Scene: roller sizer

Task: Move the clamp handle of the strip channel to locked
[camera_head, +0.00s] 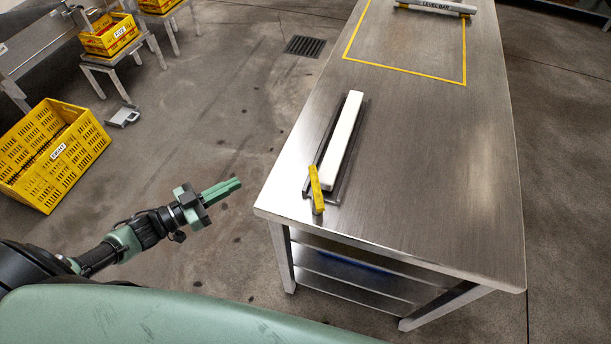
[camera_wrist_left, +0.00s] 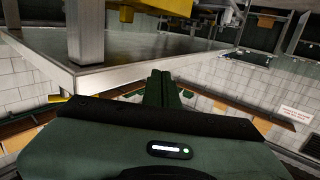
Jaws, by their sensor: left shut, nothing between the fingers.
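The strip channel (camera_head: 365,112) is a dark, narrow channel on the steel table, with a long white strip (camera_head: 343,141) lying in it. The yellow clamp handle (camera_head: 316,188) stands at its near end, on a small post, and points roughly along the channel. My left gripper (camera_head: 236,185) is shut and empty, to the left of the table's near left corner and apart from the handle. Its shut green fingers also show in the left wrist view (camera_wrist_left: 162,88). My right gripper is not in view.
The steel table (camera_head: 440,150) has a yellow outlined area and a level bar (camera_head: 436,6) at its far end. Its right side is clear. Yellow crates (camera_head: 50,150) stand on the floor and on stands at the left. A drain grate (camera_head: 305,46) lies in the floor.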

